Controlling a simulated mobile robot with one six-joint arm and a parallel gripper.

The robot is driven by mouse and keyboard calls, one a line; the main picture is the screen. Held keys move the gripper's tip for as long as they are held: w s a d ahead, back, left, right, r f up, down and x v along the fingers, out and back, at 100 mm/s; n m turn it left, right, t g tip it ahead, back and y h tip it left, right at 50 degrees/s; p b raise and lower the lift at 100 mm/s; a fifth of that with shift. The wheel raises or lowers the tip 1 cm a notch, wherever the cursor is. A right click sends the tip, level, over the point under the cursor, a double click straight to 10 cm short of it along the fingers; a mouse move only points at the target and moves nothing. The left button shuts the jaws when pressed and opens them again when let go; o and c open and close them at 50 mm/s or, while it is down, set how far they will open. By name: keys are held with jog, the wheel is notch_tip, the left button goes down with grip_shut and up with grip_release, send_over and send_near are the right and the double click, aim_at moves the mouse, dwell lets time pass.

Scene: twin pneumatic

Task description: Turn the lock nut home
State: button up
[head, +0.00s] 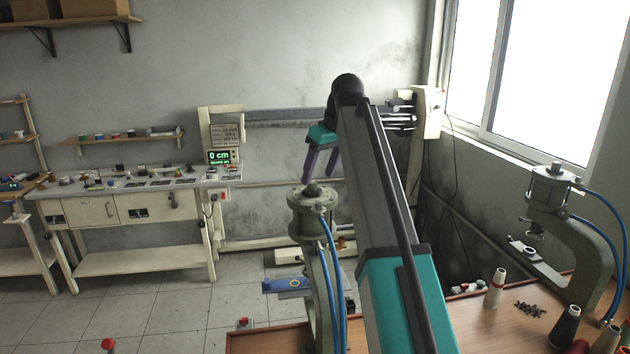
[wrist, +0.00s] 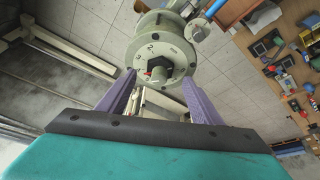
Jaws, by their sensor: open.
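The near green pneumatic press (head: 307,225) stands at the wooden table's edge. On its round top is a small dark lock nut (head: 313,190). In the wrist view the nut (wrist: 163,74) sits at the centre of a pale green disc (wrist: 163,48) with numbers and bolt heads around it. A small red mark shows at the nut's left side. My gripper (head: 321,176) has purple fingers and is open and empty, just above the press top. In the wrist view its fingertips (wrist: 159,78) appear on either side of the nut, and I see no contact.
A second press (head: 553,190) with blue hoses stands at the right. A white workbench (head: 130,187) stands at the back left. Blue hoses (head: 329,262) run down the near press.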

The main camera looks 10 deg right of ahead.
aim_at(315, 183)
jog(key=shift+p+x, duration=0.8)
jog(key=shift+x, duration=1.65)
jog(key=shift+c, duration=0.4)
